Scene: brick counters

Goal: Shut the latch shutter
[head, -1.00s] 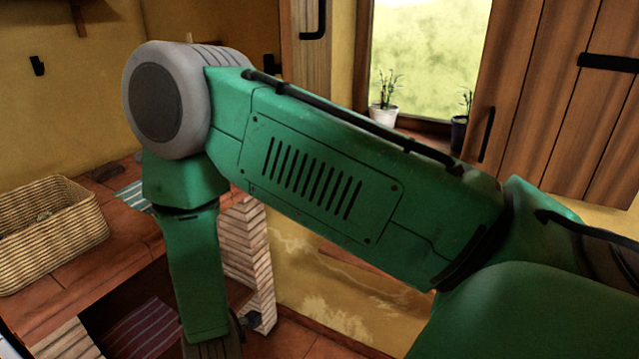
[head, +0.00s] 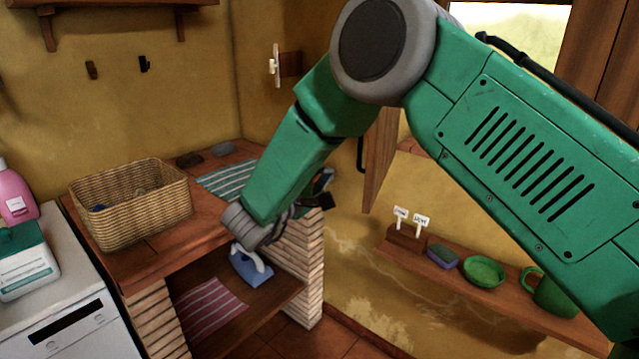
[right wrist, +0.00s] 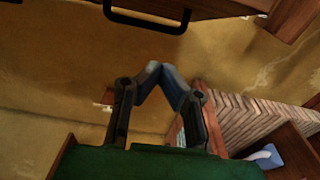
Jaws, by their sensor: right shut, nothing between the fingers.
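A wooden shutter (head: 380,165) with a black handle hangs beside the window, partly hidden behind my right arm. It stands out at an angle from the window opening. In the right wrist view a wooden panel (right wrist: 210,6) with a black handle crosses the top, apart from my fingers. My right gripper (head: 322,184) is above the right end of the counter, left of the shutter and not touching it. Its fingertips meet, empty, in the right wrist view (right wrist: 157,70). A second wooden panel (head: 605,55) shows at the upper right. My left gripper is out of view.
A wicker basket (head: 130,205) and striped cloth (head: 228,176) lie on the brick counter (head: 165,262). An iron (head: 250,270) sits on its lower shelf.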

